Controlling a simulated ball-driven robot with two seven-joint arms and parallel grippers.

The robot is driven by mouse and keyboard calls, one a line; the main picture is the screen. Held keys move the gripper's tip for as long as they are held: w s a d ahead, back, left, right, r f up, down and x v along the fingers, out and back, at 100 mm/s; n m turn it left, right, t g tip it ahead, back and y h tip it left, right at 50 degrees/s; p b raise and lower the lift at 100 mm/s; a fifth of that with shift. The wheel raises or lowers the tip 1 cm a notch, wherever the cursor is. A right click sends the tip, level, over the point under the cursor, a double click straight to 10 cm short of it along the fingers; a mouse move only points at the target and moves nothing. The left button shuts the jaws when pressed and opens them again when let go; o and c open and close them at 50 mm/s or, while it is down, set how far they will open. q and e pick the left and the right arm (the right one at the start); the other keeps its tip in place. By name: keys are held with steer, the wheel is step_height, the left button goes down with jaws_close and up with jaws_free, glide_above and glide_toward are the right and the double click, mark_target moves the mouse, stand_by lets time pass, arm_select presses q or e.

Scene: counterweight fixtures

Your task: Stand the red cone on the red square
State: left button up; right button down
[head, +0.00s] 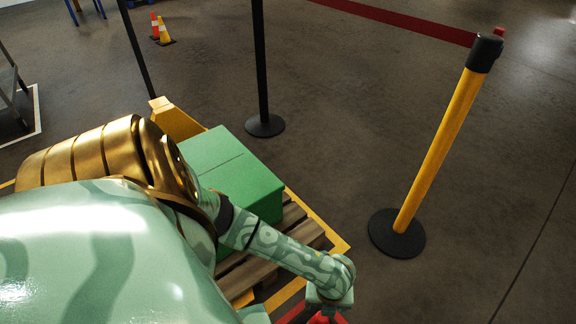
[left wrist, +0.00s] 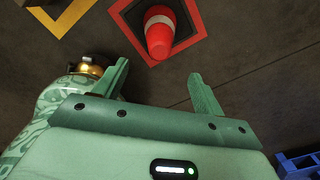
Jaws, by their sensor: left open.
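The red cone (left wrist: 160,38) with a white band shows at the top of the left wrist view. It appears to stand upright inside the red square (left wrist: 122,20), an outline on the dark floor; its far part is cut off by the picture edge. My left gripper (left wrist: 160,84) is open and empty, its fingers apart from the cone, which lies just beyond the gap between them. In the head view, my left gripper (head: 330,298) is at the bottom edge, with a bit of red cone (head: 323,318) below it. My right gripper is not in view.
A green box (head: 230,165) sits on a wooden pallet (head: 300,235) beneath my left arm. A yellow post (head: 440,150) on a black base stands to the right, and a black post (head: 262,70) behind. Two small cones (head: 160,30) stand far back. Floor around the yellow post is clear.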

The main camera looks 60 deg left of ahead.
arm_select(q)
steer(key=s+d+r+n+t+h, duration=0.3)
steer(key=d+n, duration=0.5)
steer(key=d, duration=0.2)
steer(key=s+a+f+n+g+y, duration=0.1)
steer(key=s+a+f+n, duration=0.2)
steer(key=s, duration=0.8)
steer(key=s+a+f+n+g+y, duration=0.1)
steer(key=s+a+f, duration=0.4)
steer(key=s, duration=0.6)
steer(key=s+a+f+n+g+y, duration=0.2)
steer(key=s+a+f+n, duration=0.2)
steer(key=s, duration=0.6)
steer(key=shift+s+a+f+n, duration=0.4)
steer(key=shift+a+n, duration=0.25)
steer(key=shift+n, duration=0.25)
